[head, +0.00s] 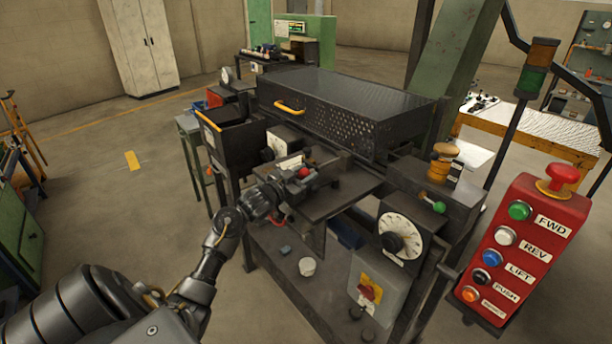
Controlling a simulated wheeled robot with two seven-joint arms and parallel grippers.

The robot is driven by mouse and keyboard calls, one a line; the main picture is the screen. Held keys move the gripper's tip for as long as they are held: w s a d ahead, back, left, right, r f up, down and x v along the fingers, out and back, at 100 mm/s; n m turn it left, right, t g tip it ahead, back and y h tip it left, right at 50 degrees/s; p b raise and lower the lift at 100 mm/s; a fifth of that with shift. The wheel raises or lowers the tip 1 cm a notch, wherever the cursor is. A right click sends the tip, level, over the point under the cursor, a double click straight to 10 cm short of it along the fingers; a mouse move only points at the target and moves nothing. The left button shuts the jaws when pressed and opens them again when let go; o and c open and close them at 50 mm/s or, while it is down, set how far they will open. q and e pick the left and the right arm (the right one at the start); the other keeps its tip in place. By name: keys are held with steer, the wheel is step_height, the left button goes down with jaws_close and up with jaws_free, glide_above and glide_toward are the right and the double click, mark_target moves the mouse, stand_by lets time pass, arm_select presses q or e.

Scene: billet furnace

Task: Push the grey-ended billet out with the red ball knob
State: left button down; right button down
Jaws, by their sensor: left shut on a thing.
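The red ball knob (304,171) shows at the front of the dark furnace machine (345,110). My left gripper (306,182) reaches in from the lower left and is shut on the red ball knob, with part of the red still showing between the dark fingers. The arm and fingers hide what lies just behind and below the knob. I cannot make out the grey-ended billet. My right gripper is not in view.
A green ball knob (438,207) and a white dial (400,236) are right of my gripper. A red button box (525,245) stands at the right. A black bin (228,137) with a yellow handle is behind left. Open floor lies left.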

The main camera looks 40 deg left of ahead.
arm_select(q)
steer(key=c, duration=1.3)
jaws_free()
steer(key=shift+r, duration=0.15)
steer(key=o, duration=0.3)
steer(key=shift+w+d, duration=0.1)
steer(key=shift+w, duration=0.1)
steer(key=shift+s, duration=0.1)
steer(key=shift+s+f, duration=0.25)
steer(key=shift+s, duration=0.3)
steer(key=s+b, duration=0.2)
steer(key=s, duration=0.7)
steer(key=shift+s+r, duration=0.15)
steer(key=shift+s, duration=0.25)
